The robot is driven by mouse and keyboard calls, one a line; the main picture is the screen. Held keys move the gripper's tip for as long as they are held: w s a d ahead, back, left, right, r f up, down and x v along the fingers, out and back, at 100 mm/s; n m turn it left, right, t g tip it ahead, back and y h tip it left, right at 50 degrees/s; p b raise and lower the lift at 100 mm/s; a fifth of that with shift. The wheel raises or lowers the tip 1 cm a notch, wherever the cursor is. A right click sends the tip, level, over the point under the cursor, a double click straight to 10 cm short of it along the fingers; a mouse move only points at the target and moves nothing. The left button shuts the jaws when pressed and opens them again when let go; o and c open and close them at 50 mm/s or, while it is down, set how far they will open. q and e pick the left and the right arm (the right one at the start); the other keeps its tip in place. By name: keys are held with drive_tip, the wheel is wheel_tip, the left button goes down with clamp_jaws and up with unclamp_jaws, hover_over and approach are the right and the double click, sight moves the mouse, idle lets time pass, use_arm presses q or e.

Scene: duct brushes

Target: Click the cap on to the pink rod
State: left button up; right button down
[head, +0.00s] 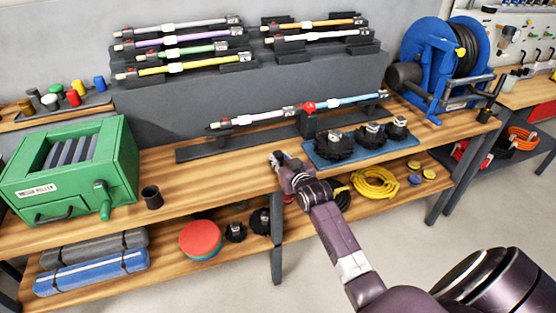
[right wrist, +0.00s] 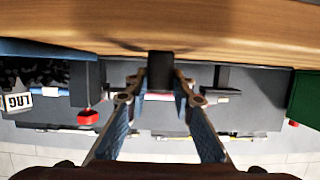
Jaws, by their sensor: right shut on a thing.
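The pink rod (head: 262,117) lies in a low dark holder on the bench, end to end with a light blue rod (head: 350,102), with a red piece (head: 308,107) between them. My right gripper (head: 279,160) is in front of the holder, over the bench's front part. In the right wrist view, its fingers (right wrist: 158,88) are shut on a small black cylindrical piece, which looks like the cap (right wrist: 160,68). A pinkish stretch of rod (right wrist: 158,97) shows beyond it; the cap looks apart from the rod. My left gripper is out of view.
A blue mat (head: 318,160) with several black brush heads lies right of my gripper. A dark cup (head: 152,197) and a green box with a crank (head: 115,160) stand at the left. A rack of rods (head: 150,100) rises behind. A blue reel (head: 425,55) stands at the right.

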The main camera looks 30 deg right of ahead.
wheel_tip(320, 180, up, 6)
drive_tip(key=p, duration=0.5)
drive_tip(key=shift+p, duration=0.35)
